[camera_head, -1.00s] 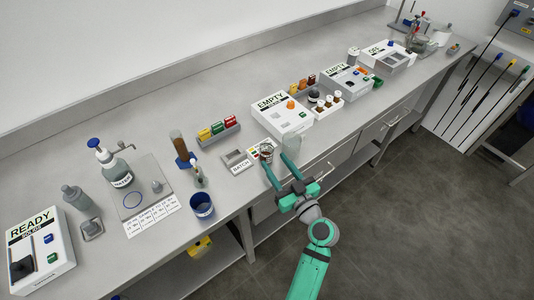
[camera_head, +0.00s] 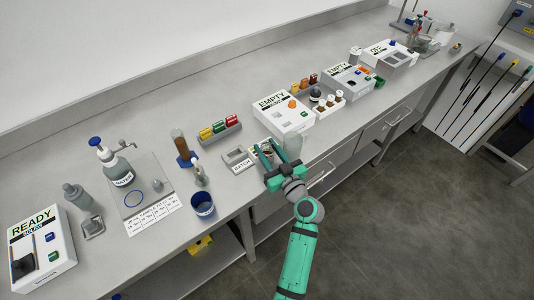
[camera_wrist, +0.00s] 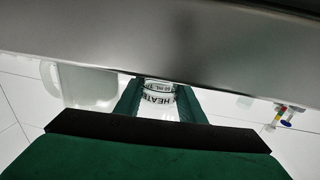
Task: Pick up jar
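A small clear jar with a printed label (camera_wrist: 159,98) shows between my gripper's fingers in the wrist view. The label is partly readable as "HEATE". In the head view my gripper (camera_head: 270,148) reaches over the bench's front edge beside the batch plate, and its two green fingers are spread. The jar there is mostly hidden by the fingers. The fingers flank the jar, and I cannot tell whether they touch it.
A clear glass vessel (camera_head: 293,146) stands close to the right of my gripper. The batch plate (camera_head: 238,159) is just left, and a white EMPTY box (camera_head: 283,115) is behind. A blue cup (camera_head: 203,207) stands further left near the bench edge.

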